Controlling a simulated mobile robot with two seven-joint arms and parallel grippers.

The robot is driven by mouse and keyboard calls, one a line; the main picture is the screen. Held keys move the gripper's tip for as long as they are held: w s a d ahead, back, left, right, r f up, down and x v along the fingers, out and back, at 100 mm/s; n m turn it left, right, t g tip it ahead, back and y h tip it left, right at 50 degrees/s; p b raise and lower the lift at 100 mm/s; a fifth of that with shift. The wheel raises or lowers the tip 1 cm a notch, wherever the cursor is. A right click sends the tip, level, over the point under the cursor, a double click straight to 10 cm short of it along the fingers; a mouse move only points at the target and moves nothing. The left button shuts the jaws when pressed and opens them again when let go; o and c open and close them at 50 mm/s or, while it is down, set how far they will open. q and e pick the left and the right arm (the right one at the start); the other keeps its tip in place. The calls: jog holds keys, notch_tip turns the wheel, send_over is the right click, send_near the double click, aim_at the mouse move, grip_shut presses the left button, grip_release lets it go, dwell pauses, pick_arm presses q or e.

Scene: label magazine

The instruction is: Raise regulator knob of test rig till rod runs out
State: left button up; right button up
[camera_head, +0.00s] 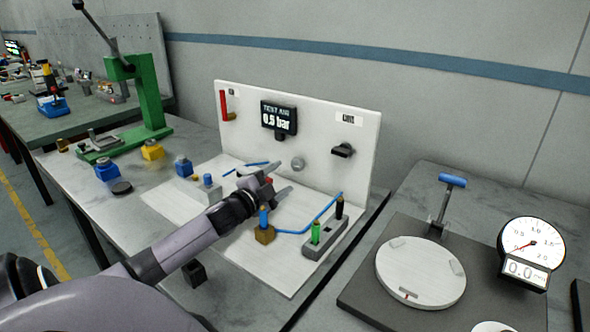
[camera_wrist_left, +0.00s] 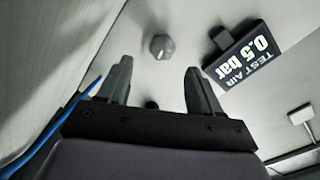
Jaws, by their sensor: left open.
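The regulator knob is a small grey knob (camera_head: 298,164) on the white upright panel of the test rig (camera_head: 235,140). The dark display (camera_head: 279,117) above it reads about 0.5 bar. My left gripper (camera_head: 268,178) is in front of the panel, low and to the left of the knob in the head view. In the left wrist view, the knob (camera_wrist_left: 160,47) shows beyond and between the two open fingertips (camera_wrist_left: 157,70), apart from them. Nothing is between the fingers. I cannot make out the rod; my gripper and wrist cover part of the rig. My right gripper is not in view.
A blue hose (camera_head: 318,218) runs from a brass block (camera_head: 265,235) beside my wrist. A grey block with green and black posts (camera_head: 325,238) stands at right. A black lever (camera_head: 342,150) juts from the panel. A green press (camera_head: 149,95) stands at left.

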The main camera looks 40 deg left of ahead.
aim_at(296, 166)
pick_arm(q)
jog(key=shift+w+a+r, duration=0.1)
jog(key=shift+w+a, duration=0.1)
jog(key=shift+w, duration=1.65)
jog(key=shift+w+a+r, duration=0.1)
jog(key=shift+w+a, duration=0.1)
jog(key=shift+w, duration=1.6)
